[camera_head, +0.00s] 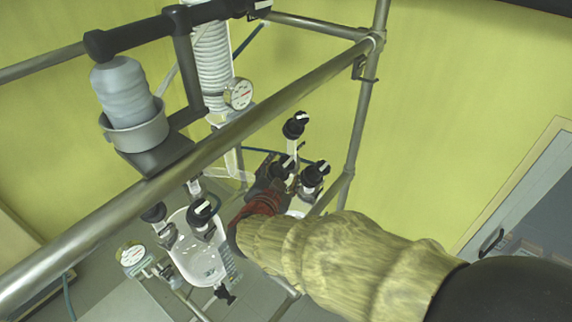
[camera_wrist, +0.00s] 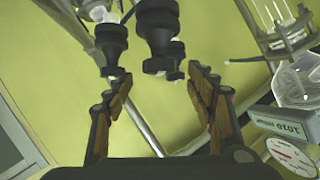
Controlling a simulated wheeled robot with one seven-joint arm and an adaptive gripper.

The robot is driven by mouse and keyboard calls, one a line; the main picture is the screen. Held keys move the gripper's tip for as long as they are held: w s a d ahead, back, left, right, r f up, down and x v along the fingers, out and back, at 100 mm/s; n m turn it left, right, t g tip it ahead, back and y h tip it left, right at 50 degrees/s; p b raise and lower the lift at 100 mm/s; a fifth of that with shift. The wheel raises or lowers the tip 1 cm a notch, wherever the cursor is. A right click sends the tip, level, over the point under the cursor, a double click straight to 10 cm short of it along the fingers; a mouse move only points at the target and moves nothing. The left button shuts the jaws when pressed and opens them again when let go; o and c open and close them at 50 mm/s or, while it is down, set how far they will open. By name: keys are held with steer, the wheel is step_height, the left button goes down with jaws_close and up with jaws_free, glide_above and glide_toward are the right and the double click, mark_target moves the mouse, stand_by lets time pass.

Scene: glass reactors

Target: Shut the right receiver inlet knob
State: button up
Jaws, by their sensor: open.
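Several black knobs with white marks stand on the right receiver. One knob (camera_head: 295,126) is highest, another (camera_head: 315,174) is to the right, and one (camera_head: 283,168) is beside my gripper (camera_head: 272,168). Which is the inlet knob I cannot tell. The right receiver's glass is mostly hidden behind my arm. In the wrist view my gripper (camera_wrist: 158,74) is open, one finger on each side. A large black knob (camera_wrist: 157,28) shows ahead between the fingers, with a second knob (camera_wrist: 112,44) to its left and a third dark one (camera_wrist: 171,60) behind. Nothing is held, and contact is not clear.
A metal frame rail (camera_head: 190,158) crosses the head view diagonally, with an upright post (camera_head: 366,90) behind the knobs. The left receiver (camera_head: 197,258) has black knobs and hangs lower left. A gauge (camera_wrist: 291,157) and a display box (camera_wrist: 287,124) show at right in the wrist view.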

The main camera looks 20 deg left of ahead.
steer(key=v, duration=0.6)
steer(key=shift+a, duration=0.1)
stand_by(0.3)
steer(key=s+a+f+n+g+y, duration=0.65)
steer(key=s+a, duration=0.25)
steer(key=a, duration=0.2)
steer(key=s+d+f+n+g+b, duration=0.2)
steer(key=s+f+g+b, duration=0.1)
steer(key=s, duration=0.2)
steer(key=s+d+f+m+h+b, duration=0.1)
steer(key=d+f+b, duration=0.4)
steer(key=d, duration=0.9)
steer(key=s+d+f+h+b, duration=0.2)
steer(key=d+f+b, duration=0.4)
steer(key=d+b, duration=0.6)
steer(key=s+d+f+m+h+b, duration=0.1)
steer(key=d+f+h+b, duration=0.3)
steer(key=d, duration=1.4)
steer(key=s+f+b, duration=0.1)
steer(key=b, duration=0.3)
steer(key=shift+d+f+m+t, duration=0.25)
steer(key=shift+f+m+t, duration=0.1)
steer(key=shift+f, duration=0.05)
